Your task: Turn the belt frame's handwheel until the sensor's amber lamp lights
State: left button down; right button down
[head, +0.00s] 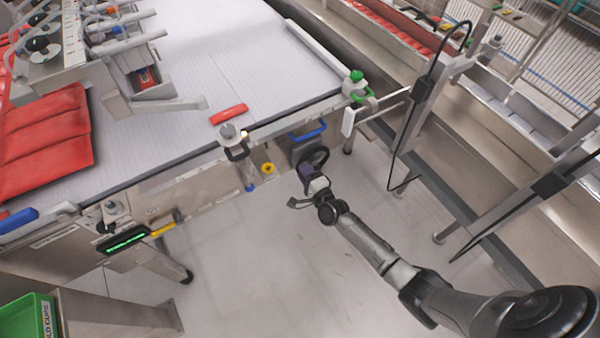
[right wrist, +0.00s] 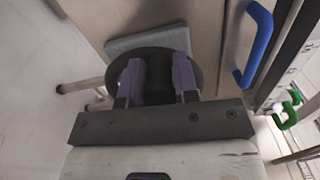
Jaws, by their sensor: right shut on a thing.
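The dark handwheel (head: 316,157) sits on the front side of the belt frame (head: 205,187), below a blue handle. My right gripper (head: 307,173) is at the wheel. In the right wrist view, its two purple-tipped fingers (right wrist: 158,82) are shut on the wheel's black grip (right wrist: 159,72), with the round wheel (right wrist: 205,78) behind. The sensor (head: 236,151), a dark bracketed unit under a grey knob, is on the frame's edge left of the wheel. A small pale-yellow bright spot (head: 244,134) shows beside it; I cannot tell surely whether this is the lit lamp. My left gripper is not in view.
A blue handle (head: 308,132) is just above the wheel; it also shows in the right wrist view (right wrist: 257,42). A green clamp (head: 358,88) stands at the belt corner. A red packet (head: 229,114) lies on the belt. The floor below the wheel is clear.

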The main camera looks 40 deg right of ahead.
jog(key=shift+r, duration=0.15)
dwell(0.3)
jog(key=c, duration=1)
grip_release()
jog(key=shift+s, duration=0.55)
jog(key=s+p, duration=0.1)
jog(key=s, duration=0.3)
jog(key=s+p, duration=0.1)
jog(key=s, duration=0.3)
jog(key=s+a, duration=0.1)
jog(key=s, duration=0.3)
jog(key=shift+s+p, duration=0.4)
